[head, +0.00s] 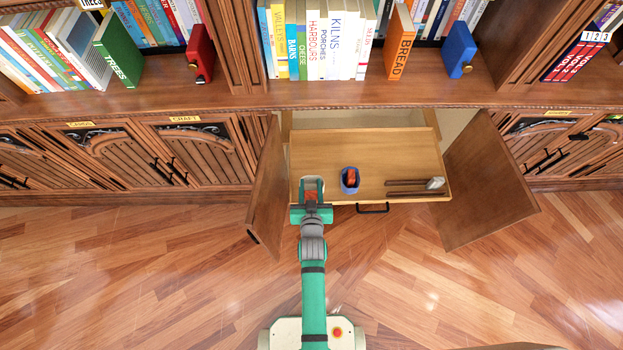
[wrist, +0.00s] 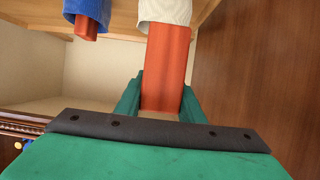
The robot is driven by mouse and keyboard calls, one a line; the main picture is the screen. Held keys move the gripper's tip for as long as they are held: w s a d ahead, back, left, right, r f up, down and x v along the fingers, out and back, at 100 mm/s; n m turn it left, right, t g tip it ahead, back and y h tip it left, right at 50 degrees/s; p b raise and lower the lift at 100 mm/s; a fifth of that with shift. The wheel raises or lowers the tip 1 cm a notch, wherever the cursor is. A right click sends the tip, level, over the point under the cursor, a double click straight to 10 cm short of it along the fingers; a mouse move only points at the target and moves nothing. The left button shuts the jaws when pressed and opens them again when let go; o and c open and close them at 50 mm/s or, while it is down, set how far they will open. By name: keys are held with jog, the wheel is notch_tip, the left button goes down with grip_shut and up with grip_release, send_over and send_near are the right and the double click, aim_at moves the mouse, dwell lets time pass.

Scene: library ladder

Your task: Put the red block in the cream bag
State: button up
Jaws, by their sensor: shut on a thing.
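My gripper (head: 311,208) is over the left front part of a pulled-out wooden tray. It is shut on a red block (wrist: 167,75), gripping its near end. The block's far end meets the cream bag (wrist: 165,11) and appears to be inside its opening; how deep is hidden. In the head view the cream bag is mostly hidden by my gripper. A blue bag (head: 345,187) stands to the right on the tray, with another red-orange piece (head: 351,176) sticking out of it.
The tray (head: 320,145) has a black front handle (head: 372,208). Bookshelves stand above.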

jog(key=s+d+r, duration=0.3)
jog(key=d+r, duration=0.3)
jog(key=w+a+f, duration=0.1)
jog(key=w+f, duration=0.2)
jog(key=w, duration=0.1)
jog(key=w+a+f, duration=0.2)
jog(key=w+f, duration=0.1)
jog(key=w, duration=0.1)
jog(key=w+a+f, duration=0.2)
jog(key=w+f, duration=0.1)
jog(key=w, duration=0.1)
jog(key=shift+w+a+f, duration=0.15)
jog(key=shift+f, duration=1.65)
jog(key=shift+f, duration=0.25)
jog(key=shift+f, duration=0.35)
